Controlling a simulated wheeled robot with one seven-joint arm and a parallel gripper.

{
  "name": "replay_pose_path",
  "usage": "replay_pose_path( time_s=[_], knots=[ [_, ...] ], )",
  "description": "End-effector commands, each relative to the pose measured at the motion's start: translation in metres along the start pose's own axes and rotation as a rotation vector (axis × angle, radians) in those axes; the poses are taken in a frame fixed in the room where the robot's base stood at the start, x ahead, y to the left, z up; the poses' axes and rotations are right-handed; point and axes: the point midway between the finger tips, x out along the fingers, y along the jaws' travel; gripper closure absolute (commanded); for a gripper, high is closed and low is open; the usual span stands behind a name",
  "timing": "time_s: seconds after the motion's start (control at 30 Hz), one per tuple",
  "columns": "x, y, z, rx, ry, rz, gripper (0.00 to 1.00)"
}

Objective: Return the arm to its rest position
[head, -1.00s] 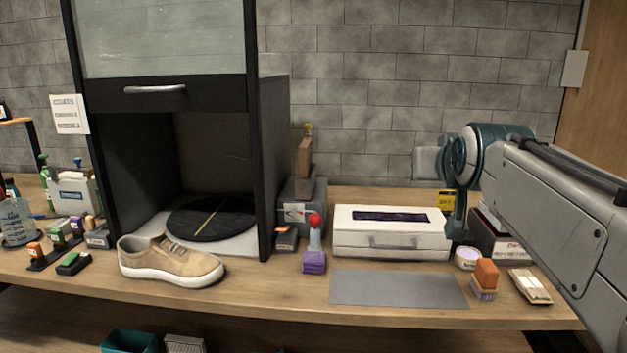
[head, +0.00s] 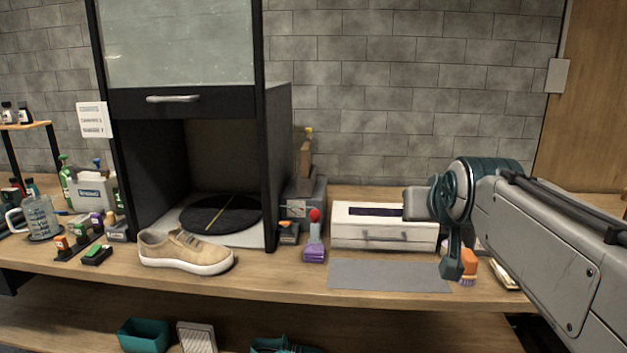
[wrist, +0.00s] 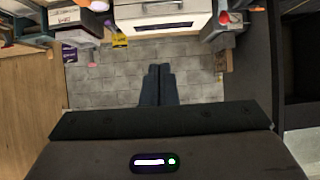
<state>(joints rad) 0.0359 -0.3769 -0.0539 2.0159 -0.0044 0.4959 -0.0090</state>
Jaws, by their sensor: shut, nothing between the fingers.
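My gripper (head: 456,272) is on the right in the head view, at the end of my arm, with its fingers pointing down. It is in front of the white drawer box and overlaps an orange-topped brush (head: 468,262) in the picture. In the wrist view my gripper's fingers (wrist: 158,72) are together with nothing between them. Beyond them the wrist view shows a grey tiled surface.
A beige sneaker (head: 185,252) stands on the bench left of centre, before a black booth with a round turntable (head: 215,214). A white drawer box (head: 350,228), a grey mat (head: 390,275) and a purple brush (head: 313,251) are nearer my arm. The bench's front middle is clear.

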Motion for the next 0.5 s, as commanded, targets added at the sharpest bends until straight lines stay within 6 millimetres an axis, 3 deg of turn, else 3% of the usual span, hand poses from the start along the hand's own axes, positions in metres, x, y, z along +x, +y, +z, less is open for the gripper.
replay_pose_path(
  time_s=[0.27,0.5],
  knots=[
    [-0.021,-0.014,0.054,-0.013,-0.240,-0.022,1.00],
    [-0.068,-0.025,0.137,-0.038,-0.570,-0.035,1.00]
  ],
)
